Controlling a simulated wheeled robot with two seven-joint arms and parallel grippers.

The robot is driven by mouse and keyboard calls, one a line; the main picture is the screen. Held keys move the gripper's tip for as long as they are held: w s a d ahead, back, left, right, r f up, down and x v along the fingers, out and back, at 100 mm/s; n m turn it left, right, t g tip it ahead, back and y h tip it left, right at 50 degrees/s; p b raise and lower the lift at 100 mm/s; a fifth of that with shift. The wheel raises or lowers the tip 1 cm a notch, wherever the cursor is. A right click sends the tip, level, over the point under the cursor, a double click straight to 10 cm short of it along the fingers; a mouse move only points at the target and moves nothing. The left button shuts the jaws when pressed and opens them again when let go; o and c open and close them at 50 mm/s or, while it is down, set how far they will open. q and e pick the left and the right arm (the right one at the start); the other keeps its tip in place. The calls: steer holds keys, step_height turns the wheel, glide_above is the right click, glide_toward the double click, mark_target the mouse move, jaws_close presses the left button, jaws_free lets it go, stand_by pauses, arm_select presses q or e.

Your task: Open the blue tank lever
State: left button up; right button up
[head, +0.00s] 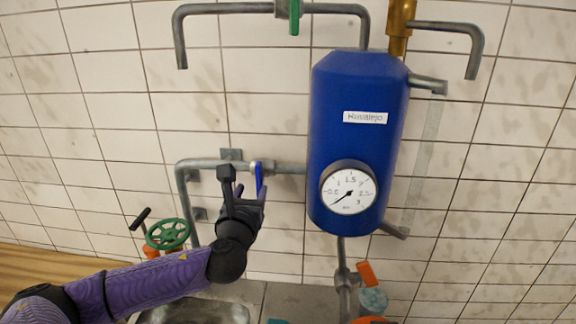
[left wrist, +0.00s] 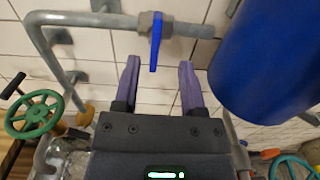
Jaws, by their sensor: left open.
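The blue tank (head: 357,120) hangs on the tiled wall in the head view, with a white label and a round gauge (head: 349,188) on its front. A blue lever (head: 259,178) sits on the grey pipe to the left of the tank. In the left wrist view the lever (left wrist: 156,42) points down from its valve body, across the pipe. My left gripper (head: 243,190) is open and empty in front of the lever. In the left wrist view its two purple fingers (left wrist: 158,75) stand apart, with the lever's lower end between and beyond their tips. I see no contact. My right gripper is not in view.
A green handwheel (head: 168,234) is at the lower left. A green lever (head: 294,16) sits on the upper pipe. An orange lever (head: 368,273) is below the tank. The tank (left wrist: 272,62) stands close to the right finger in the wrist view.

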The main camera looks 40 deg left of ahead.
mark_target(257, 174)
arm_select(q)
steer(key=x, duration=0.9)
steer(key=shift+a+f, duration=0.2)
jaws_close()
